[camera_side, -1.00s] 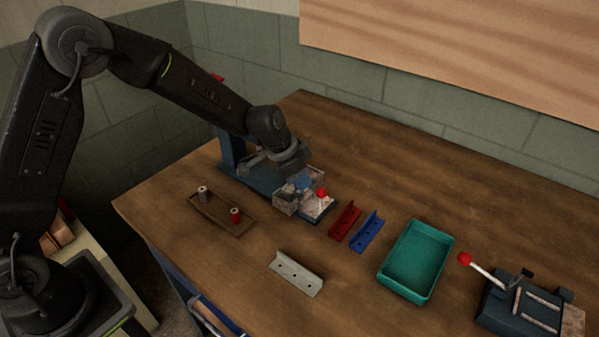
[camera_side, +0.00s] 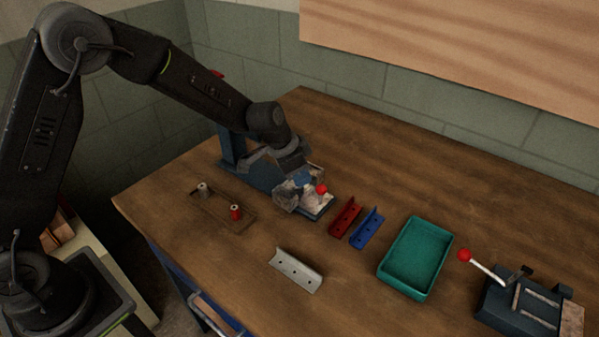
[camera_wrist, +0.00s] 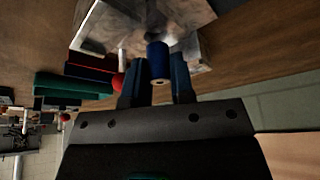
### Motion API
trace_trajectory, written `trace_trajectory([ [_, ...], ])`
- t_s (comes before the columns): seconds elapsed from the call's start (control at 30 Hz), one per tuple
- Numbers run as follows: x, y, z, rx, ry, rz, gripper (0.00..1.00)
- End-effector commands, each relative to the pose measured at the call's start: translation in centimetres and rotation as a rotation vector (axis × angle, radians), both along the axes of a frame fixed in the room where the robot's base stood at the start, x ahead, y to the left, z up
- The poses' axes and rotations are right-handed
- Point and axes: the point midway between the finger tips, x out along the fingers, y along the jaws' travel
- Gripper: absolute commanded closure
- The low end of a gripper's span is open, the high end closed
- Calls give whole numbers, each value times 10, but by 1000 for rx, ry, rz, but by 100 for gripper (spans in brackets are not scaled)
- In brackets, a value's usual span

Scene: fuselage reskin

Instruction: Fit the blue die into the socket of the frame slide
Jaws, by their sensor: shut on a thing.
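The blue die (camera_wrist: 157,62) is a small cylinder with a pale, holed end facing the wrist camera. My gripper (camera_wrist: 156,85) is shut on it, one dark finger on each side. In the side view my gripper (camera_side: 301,180) is low over the front end of the blue machine (camera_side: 262,178). The frame slide's worn grey metal (camera_wrist: 185,22) lies just beyond the die in the wrist view. The die's far end and the socket are hidden, so I cannot tell whether the die is in it.
A red lever knob (camera_side: 321,188) is close beside my gripper. A wooden rack (camera_side: 218,206) holds a grey die and a red die. Red (camera_side: 345,217), blue (camera_side: 367,228) and grey (camera_side: 296,271) angle brackets, a green tray (camera_side: 416,258) and a second lever device (camera_side: 520,303) lie right and in front.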

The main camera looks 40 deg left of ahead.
Motion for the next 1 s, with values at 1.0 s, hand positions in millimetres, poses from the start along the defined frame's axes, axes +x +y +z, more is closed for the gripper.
trace_trajectory([
  [1.0,0,0,-14,-1,0,0,100],
])
